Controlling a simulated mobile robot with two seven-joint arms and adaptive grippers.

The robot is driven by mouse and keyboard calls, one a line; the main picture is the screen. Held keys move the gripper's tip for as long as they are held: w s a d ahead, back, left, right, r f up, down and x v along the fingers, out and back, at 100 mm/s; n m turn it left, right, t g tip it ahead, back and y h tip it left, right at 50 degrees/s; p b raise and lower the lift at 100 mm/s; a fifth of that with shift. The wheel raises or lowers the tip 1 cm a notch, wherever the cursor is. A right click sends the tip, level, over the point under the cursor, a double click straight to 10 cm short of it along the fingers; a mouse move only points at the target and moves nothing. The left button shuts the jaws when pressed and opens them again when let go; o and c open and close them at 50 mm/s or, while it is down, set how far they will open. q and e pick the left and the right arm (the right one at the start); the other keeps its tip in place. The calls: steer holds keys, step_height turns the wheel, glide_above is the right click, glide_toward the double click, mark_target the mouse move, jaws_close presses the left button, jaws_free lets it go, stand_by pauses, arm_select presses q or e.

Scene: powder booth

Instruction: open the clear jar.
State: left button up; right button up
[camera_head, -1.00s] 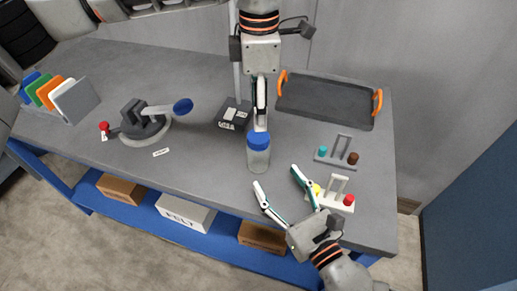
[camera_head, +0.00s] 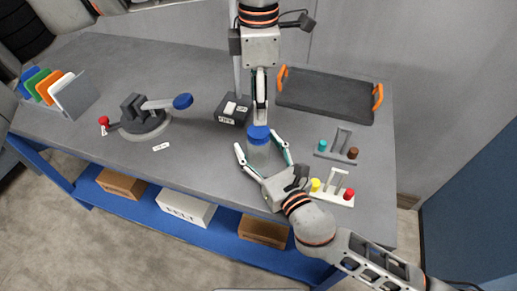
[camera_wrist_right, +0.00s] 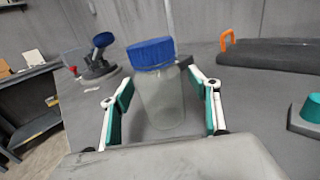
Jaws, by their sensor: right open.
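The clear jar (camera_head: 258,152) with its blue lid (camera_head: 258,132) stands upright on the grey bench. The lid is on it in both views; the jar (camera_wrist_right: 162,103) and lid (camera_wrist_right: 151,53) fill the middle of the right wrist view. My right gripper (camera_head: 262,142) is open, with one finger on each side of the jar. In the wrist view, gaps show between both fingers and the glass. My left gripper (camera_head: 261,118) points down just behind and above the lid. It is seen edge-on, so its opening and any contact with the lid are unclear.
A dark tray with orange handles (camera_head: 325,95) lies at the back right. Two small racks with coloured knobs (camera_head: 335,150) (camera_head: 332,190) sit to the right. A small black box (camera_head: 232,110) is behind the jar, and a clamp fixture (camera_head: 147,118) is to the left.

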mark_target(259, 130)
jaws_close()
arm_select(q)
steer(key=m, duration=0.9)
steer(key=shift+m, duration=0.3)
steer(key=m, duration=0.8)
steer(key=shift+f, duration=4.05)
